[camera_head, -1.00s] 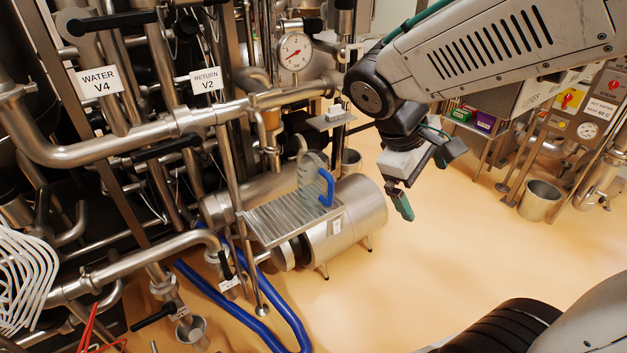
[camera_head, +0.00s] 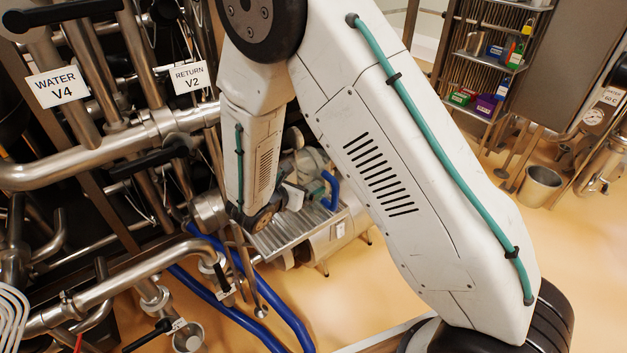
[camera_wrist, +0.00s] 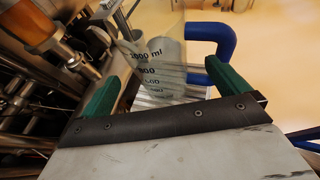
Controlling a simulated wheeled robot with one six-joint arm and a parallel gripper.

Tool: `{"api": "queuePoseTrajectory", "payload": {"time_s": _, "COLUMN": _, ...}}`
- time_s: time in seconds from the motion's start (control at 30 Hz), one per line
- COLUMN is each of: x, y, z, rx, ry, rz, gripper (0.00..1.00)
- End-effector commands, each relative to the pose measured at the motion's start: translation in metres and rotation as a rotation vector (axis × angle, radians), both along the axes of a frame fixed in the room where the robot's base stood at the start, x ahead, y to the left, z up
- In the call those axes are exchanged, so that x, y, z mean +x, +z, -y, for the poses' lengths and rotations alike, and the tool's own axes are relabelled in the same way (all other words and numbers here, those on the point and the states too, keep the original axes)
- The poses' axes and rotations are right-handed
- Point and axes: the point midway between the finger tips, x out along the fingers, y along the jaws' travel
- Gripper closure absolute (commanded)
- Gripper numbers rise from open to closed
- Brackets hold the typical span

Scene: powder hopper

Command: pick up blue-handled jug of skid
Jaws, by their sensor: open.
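The clear jug with printed volume marks and a blue handle stands on the slatted shelf of the skid. In the wrist view the jug (camera_wrist: 155,66) shows ahead of my gripper, with its blue handle (camera_wrist: 222,38) on the right. My gripper (camera_wrist: 166,88) is open, its two green fingers apart, with the jug seen between them; I cannot tell how far the fingertips reach along it. In the head view my arm hides much of the jug, and the blue handle (camera_head: 332,190) shows beside my wrist.
The slatted shelf (camera_head: 285,238) sits over a steel cylinder (camera_head: 335,235). Pipes and valve levers crowd the left, with a brass-coloured fitting (camera_wrist: 35,25) close to my gripper in the wrist view. Blue hoses (camera_head: 255,300) run below.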

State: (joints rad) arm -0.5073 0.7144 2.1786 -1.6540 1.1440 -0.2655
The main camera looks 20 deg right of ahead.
Motion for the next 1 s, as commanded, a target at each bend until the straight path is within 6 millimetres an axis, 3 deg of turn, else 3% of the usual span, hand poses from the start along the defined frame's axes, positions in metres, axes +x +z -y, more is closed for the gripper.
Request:
{"api": "queuePoseTrajectory", "payload": {"time_s": 0.37, "x": 0.022, "y": -0.016, "z": 0.017, "rx": -0.002, "ry": 0.014, "rz": -0.004, "gripper": 0.0}}
{"api": "queuePoseTrajectory", "payload": {"time_s": 0.6, "x": 0.044, "y": -0.028, "z": 0.043, "rx": -0.002, "ry": 0.011, "rz": -0.002, "gripper": 0.0}}
{"api": "queuePoseTrajectory", "payload": {"time_s": 0.87, "x": 0.047, "y": -0.03, "z": 0.048, "rx": -0.002, "ry": 0.01, "rz": -0.002, "gripper": 0.0}}
{"api": "queuePoseTrajectory", "payload": {"time_s": 1.0, "x": 0.047, "y": -0.03, "z": 0.049, "rx": -0.002, "ry": 0.01, "rz": -0.002, "gripper": 0.39}}
